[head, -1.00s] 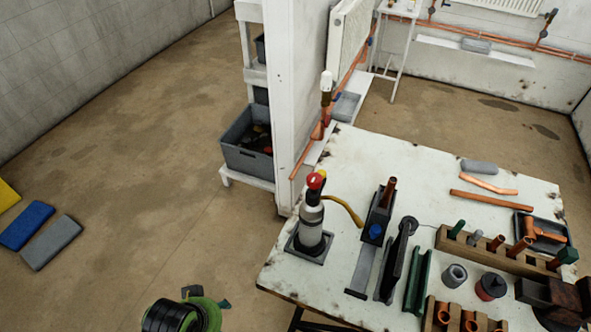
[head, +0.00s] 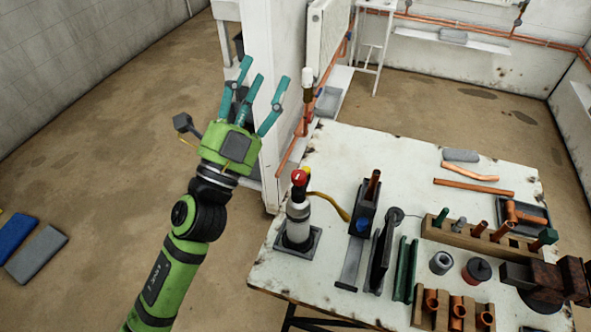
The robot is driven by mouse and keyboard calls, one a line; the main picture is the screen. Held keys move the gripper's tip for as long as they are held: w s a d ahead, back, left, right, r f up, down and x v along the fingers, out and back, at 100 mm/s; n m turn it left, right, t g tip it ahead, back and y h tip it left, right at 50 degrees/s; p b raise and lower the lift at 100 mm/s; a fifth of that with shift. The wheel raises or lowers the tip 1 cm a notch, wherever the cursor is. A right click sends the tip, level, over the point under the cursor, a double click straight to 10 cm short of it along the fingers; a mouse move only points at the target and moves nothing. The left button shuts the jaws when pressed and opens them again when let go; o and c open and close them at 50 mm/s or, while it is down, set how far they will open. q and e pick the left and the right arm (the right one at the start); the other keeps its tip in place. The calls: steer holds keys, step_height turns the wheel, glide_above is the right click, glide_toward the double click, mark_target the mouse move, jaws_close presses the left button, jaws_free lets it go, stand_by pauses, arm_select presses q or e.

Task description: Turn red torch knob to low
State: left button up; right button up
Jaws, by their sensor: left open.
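The torch (head: 298,215) stands upright in a dark square holder at the left side of the white worktable. Its red knob (head: 299,177) is on top, and a yellow burner tube (head: 331,204) reaches out to its right. My left gripper (head: 256,100) has its teal fingers spread open and empty. In the picture it is above and to the left of the torch, apart from the knob, in front of the white wall end. The knob's setting is too small to read. My right gripper is not in view.
A white partition (head: 268,50) stands behind the gripper. Blue and grey pads (head: 37,255) lie on the floor at left.

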arm_select(q)
steer(key=s+d+r+m+g+h, duration=0.3)
steer(key=s+d+m+g+h, duration=0.2)
steer(key=d+m+g+h, duration=0.9)
steer(key=s+f+m+g+y, duration=0.2)
steer(key=m+g+y, duration=0.2)
steer(key=m, duration=0.5)
steer(key=m+g+y, duration=0.2)
steer(key=m+y, duration=0.5)
steer(key=y, duration=1.1)
glide_toward(298, 175)
step_height(298, 175, down, 2)
steer(key=p+x, duration=0.1)
steer(key=x, duration=0.1)
steer(key=p+x, duration=0.1)
steer(key=x, duration=0.1)
steer(key=p+x, duration=0.1)
steer(key=x, duration=0.1)
steer(key=shift+w+d, duration=0.2)
steer(key=shift+d, duration=0.1)
steer(key=shift+d+f, duration=0.1)
steer(key=shift+f, duration=0.3)
jaws_close()
